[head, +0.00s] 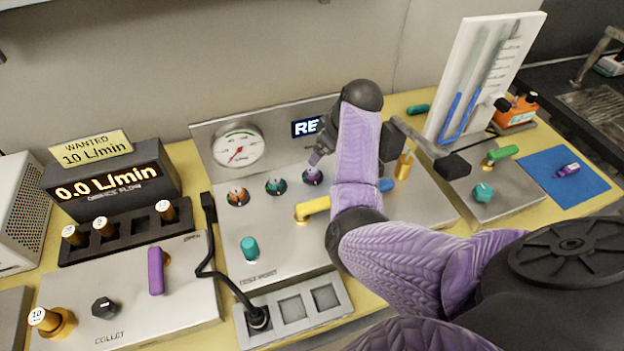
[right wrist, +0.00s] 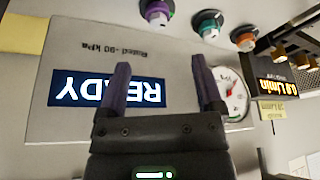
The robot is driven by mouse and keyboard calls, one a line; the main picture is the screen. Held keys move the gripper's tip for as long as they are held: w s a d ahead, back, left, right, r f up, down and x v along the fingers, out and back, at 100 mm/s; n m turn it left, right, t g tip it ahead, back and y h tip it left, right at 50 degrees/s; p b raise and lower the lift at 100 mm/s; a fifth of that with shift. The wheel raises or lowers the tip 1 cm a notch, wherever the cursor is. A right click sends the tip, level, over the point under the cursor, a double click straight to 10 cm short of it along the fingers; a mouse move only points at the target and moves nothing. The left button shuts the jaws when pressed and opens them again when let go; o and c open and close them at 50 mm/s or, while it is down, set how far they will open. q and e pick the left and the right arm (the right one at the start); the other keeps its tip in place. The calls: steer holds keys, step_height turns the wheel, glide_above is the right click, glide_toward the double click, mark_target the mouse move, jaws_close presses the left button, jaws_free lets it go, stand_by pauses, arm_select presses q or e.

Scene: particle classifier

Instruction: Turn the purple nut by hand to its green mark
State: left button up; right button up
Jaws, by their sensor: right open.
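The purple nut (head: 312,176) is the rightmost of a row of three coloured nuts on the sloped grey panel. In the right wrist view the purple nut (right wrist: 157,12) shows at the top edge, partly cut off, with a whitish ring around it; its green mark is too small to tell surely. My right gripper (head: 319,155) is just above and behind the nut in the head view, mostly hidden by my purple forearm. In the right wrist view my right gripper (right wrist: 160,68) is open and empty, its fingers in front of the display, apart from the nut. My left gripper is not in view.
A teal nut (head: 276,184) and an orange nut (head: 238,197) sit left of the purple one. A round gauge (head: 237,147) and a lit display (head: 305,127) are behind them. A yellow lever (head: 313,207) stands in front. A purple lever (head: 156,270) is at left.

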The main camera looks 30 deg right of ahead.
mark_target(314, 170)
steer(key=b+x, duration=0.4)
steer(key=x, duration=0.4)
steer(key=shift+d+f+b, duration=0.15)
steer(key=shift+f+b, duration=0.2)
steer(key=shift+f, duration=0.15)
steer(key=shift+w+f, duration=0.2)
steer(key=shift+f, duration=0.2)
jaws_close()
steer(key=shift+r+p, duration=0.25)
steer(key=shift+p, duration=0.1)
steer(key=shift+m+p, duration=0.3)
steer(key=shift+m, duration=0.1)
steer(key=shift+f, duration=0.25)
